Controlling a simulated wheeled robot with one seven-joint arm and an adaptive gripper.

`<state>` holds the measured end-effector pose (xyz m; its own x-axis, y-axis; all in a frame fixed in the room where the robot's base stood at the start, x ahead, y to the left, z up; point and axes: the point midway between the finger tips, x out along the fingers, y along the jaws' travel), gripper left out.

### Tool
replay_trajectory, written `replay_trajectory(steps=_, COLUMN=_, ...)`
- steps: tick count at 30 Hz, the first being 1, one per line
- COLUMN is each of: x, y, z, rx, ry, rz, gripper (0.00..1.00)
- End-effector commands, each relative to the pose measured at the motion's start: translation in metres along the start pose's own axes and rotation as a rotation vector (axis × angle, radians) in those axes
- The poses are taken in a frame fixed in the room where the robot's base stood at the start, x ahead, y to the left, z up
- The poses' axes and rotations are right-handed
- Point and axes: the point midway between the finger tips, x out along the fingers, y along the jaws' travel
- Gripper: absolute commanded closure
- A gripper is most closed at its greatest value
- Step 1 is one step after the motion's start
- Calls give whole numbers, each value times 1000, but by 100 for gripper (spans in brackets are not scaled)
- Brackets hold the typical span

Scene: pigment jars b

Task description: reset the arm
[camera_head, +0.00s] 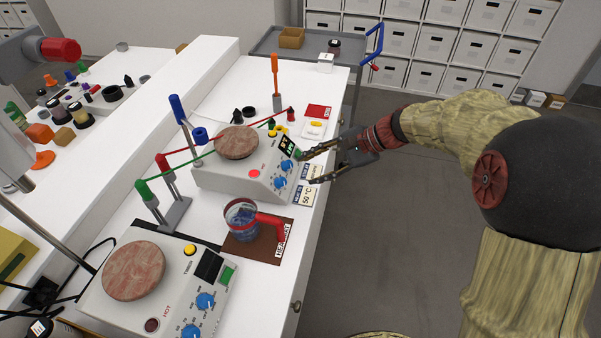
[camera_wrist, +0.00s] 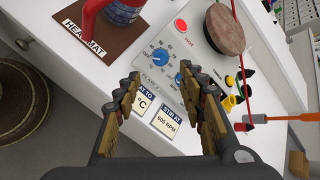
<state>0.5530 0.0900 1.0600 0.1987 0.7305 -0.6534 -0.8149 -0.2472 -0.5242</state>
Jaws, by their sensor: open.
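My gripper (camera_head: 314,166) is open and empty, at the front edge of the bench beside the far hotplate stirrer. In the wrist view my gripper (camera_wrist: 165,112) has its fingers spread apart, with two small label cards (camera_wrist: 168,122) on the bench visible between them. My arm (camera_head: 450,118) reaches in from the right side of the head view. The far hotplate stirrer (camera_head: 232,178) has a round reddish plate and blue knobs; it also shows in the wrist view (camera_wrist: 188,52).
A beaker of blue contents with a red handle (camera_head: 240,217) stands on a brown heat mat (camera_head: 238,246). A near hotplate stirrer (camera_head: 165,310) is at lower left. Colored rods on stands (camera_head: 177,210) rise behind. Open floor (camera_head: 385,250) lies right of the bench.

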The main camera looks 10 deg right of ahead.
Motion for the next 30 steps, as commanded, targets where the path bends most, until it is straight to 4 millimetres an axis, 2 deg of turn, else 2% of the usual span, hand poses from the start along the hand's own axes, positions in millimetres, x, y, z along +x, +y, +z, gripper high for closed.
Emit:
replay_trajectory(steps=3, x=-13, y=0, z=0, rx=-1, ry=1, rz=-1, gripper=60)
replay_trajectory(steps=6, x=-17, y=0, z=0, rx=-1, ry=1, rz=0, gripper=60)
replay_trajectory(steps=24, x=-18, y=0, z=-3, rx=-27, ry=10, rz=2, gripper=60)
replay_trajectory(steps=26, x=-16, y=11, z=-8, rx=-58, ry=28, rz=32, gripper=60)
replay_trajectory(steps=30, x=-14, y=56, z=-16, rx=-138, ry=73, rz=145, gripper=60)
